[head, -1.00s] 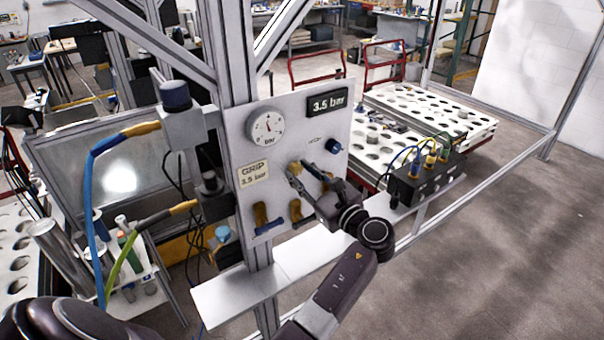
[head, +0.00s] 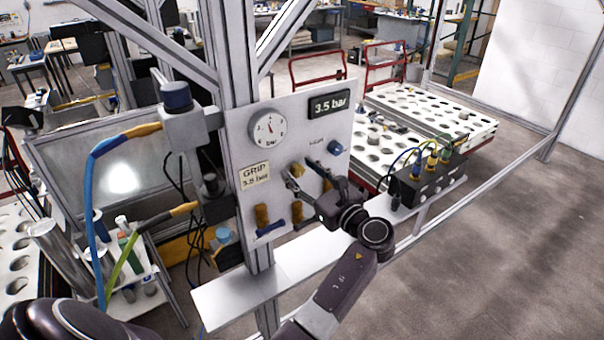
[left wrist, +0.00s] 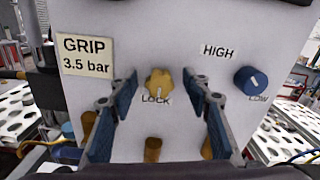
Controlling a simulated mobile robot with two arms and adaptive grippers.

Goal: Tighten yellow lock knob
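The yellow lock knob (left wrist: 158,82) sits on the white panel (left wrist: 140,30), above the word LOCK. In the head view the knob (head: 297,169) is partly covered by a finger. My left gripper (left wrist: 161,92) is open in front of the panel, with its blue-padded fingers to the left and right of the knob. A gap shows between each finger and the knob, and how near the tips are to the panel I cannot tell. In the head view my left gripper (head: 307,179) reaches the panel from the lower right. My right gripper is not in view.
A blue HIGH/LOW knob (left wrist: 250,80) is right of the lock knob. Brown-yellow fittings (head: 262,215) stick out low on the panel. A gauge (head: 267,128) and a 3.5 bar display (head: 328,103) are above. A black box with cables (head: 425,180) stands at right.

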